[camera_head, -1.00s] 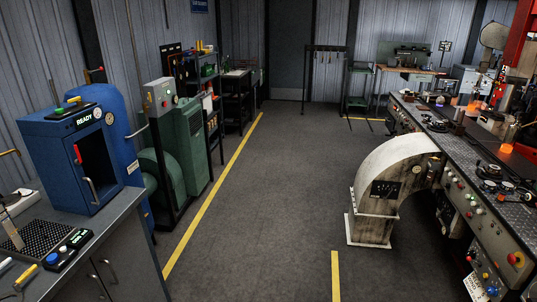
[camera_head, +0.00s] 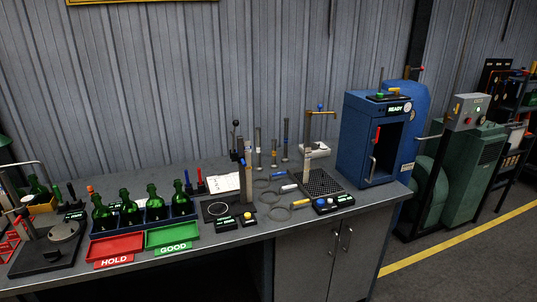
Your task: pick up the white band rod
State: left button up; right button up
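Several slim upright rods stand on the grey workbench (camera_head: 225,240), left of the blue cabinet. One rod (camera_head: 258,147) at the back looks pale grey-brown. Beside it stand a rod with a yellowish mark (camera_head: 273,152) and a rod with a bluish mark (camera_head: 286,142). The bands are too small for me to tell surely which one is white. Neither of my grippers is in view.
A blue cabinet (camera_head: 361,135) reading READY stands at the bench's right end. Green bottles (camera_head: 153,205) stand behind a red HOLD tray (camera_head: 117,247) and a green GOOD tray (camera_head: 172,234). Ring-shaped gauges lie near the rods.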

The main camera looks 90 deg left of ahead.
aim_at(258, 169)
jog(key=u, duration=3)
jog(key=j+z, duration=0.1)
jog(key=z, duration=0.3)
jog(key=i+j+z, duration=0.1)
jog(key=z, duration=0.25)
jog(key=j+z, duration=0.2)
jog(key=z, duration=0.2)
jog(key=j+z, duration=0.3)
jog(key=j, duration=0.4)
jog(key=k+j+z, duration=0.25)
jog(key=j, duration=0.45)
jog(key=i, duration=0.1)
